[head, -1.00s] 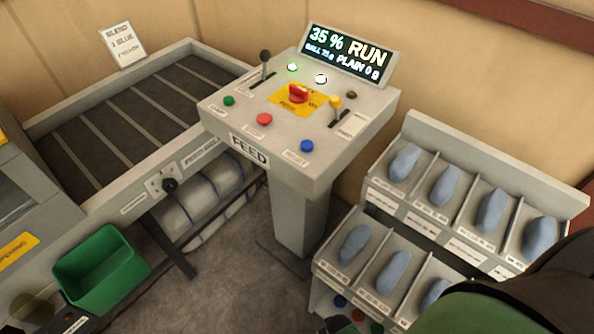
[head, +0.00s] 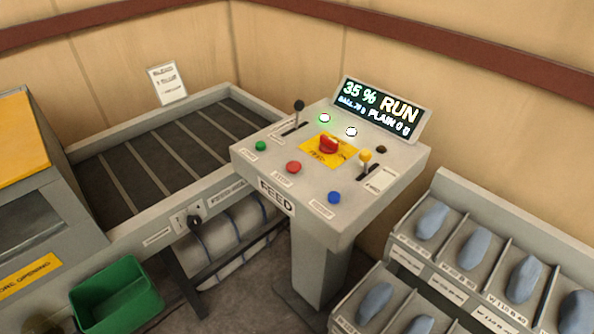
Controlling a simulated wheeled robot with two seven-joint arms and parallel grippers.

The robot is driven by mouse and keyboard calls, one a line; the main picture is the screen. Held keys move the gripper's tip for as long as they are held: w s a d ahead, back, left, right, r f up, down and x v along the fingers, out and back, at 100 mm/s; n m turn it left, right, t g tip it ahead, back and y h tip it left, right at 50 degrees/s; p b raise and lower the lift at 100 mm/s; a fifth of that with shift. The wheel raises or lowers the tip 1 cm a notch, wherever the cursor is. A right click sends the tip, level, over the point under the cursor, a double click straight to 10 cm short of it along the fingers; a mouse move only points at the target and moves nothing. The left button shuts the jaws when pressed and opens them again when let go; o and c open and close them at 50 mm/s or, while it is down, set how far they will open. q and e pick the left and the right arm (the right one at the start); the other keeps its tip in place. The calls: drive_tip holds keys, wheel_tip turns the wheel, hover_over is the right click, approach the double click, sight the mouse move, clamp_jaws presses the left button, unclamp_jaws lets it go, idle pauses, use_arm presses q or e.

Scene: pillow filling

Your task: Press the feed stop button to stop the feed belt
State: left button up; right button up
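The feed console (head: 330,205) stands on a pedestal in the middle of the head view, with a FEED label on its front. A flat red button (head: 293,167) sits near its front edge, between a green button (head: 261,146) and a blue button (head: 334,198). A larger red knob (head: 328,144) sits on a yellow plate. The display (head: 380,110) reads 35 % RUN and PLAIN 0 g. The feed belt (head: 150,160) lies left of the console, dark with light crossbars. Neither of my grippers shows.
A green bin (head: 115,298) is at the lower left. A rack (head: 440,212) holding several blue-grey pieces stands at the right, close to the console.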

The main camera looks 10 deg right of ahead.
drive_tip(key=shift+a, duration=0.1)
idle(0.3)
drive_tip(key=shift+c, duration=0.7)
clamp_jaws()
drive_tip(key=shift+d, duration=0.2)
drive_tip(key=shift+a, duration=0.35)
